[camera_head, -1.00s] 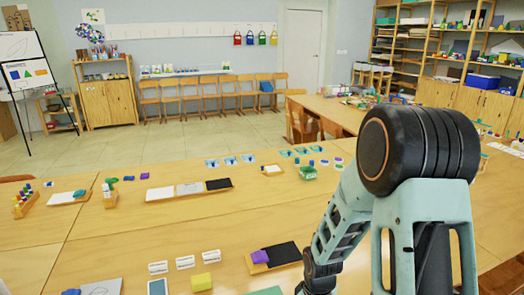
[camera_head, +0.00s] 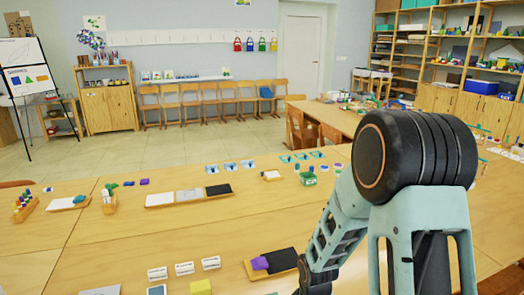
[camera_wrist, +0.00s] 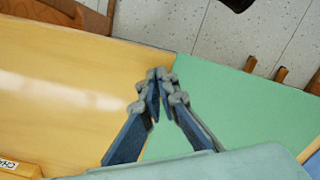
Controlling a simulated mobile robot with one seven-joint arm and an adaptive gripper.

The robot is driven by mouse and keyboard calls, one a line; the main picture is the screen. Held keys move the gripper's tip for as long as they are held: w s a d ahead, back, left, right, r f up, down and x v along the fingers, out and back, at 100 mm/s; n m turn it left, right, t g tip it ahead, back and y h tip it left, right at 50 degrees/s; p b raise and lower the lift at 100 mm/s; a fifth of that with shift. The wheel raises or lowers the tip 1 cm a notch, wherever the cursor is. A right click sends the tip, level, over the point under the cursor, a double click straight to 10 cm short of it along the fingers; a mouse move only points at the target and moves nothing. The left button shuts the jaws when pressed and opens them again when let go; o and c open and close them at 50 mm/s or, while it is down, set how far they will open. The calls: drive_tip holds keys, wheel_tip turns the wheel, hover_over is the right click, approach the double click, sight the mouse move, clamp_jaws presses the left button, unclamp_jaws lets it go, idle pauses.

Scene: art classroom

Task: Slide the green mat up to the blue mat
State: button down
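The green mat (camera_wrist: 250,110) lies flat on the wooden table in the wrist view, reaching from the middle to the right. In the head view only a thin sliver of green shows at the bottom edge. My gripper (camera_wrist: 161,76) points at the mat's left edge near its far corner. Its two fingertips are together with nothing seen between them; whether they touch the mat I cannot tell. I cannot make out a blue mat for certain; a small bluish patch (camera_wrist: 314,164) shows at the lower right edge of the wrist view.
Bare wooden table (camera_wrist: 75,95) lies left of the green mat. The table edge and tiled floor (camera_wrist: 225,35) are beyond it, with chair parts (camera_wrist: 265,73) close by.

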drive_tip(key=shift+s+a+f, duration=0.25)
drive_tip(key=shift+s+a, duration=0.2)
drive_tip(key=shift+a, duration=0.35)
drive_tip(key=shift+a+r, duration=0.2)
drive_tip(key=shift+a, duration=0.4)
idle(0.6)
drive_tip(key=shift+s+a+b, duration=0.15)
drive_tip(key=shift+a+b, duration=0.2)
drive_tip(key=shift+a, duration=0.25)
idle(0.4)
drive_tip(key=shift+d, duration=0.3)
drive_tip(key=shift+d, duration=0.3)
drive_tip(key=shift+r, duration=0.1)
drive_tip(key=shift+r+p, duration=0.2)
drive_tip(key=shift+p, duration=0.25)
drive_tip(key=shift+w+r+p, duration=0.2)
drive_tip(key=shift+r+p, duration=2.4)
drive_tip(key=shift+r, duration=0.7)
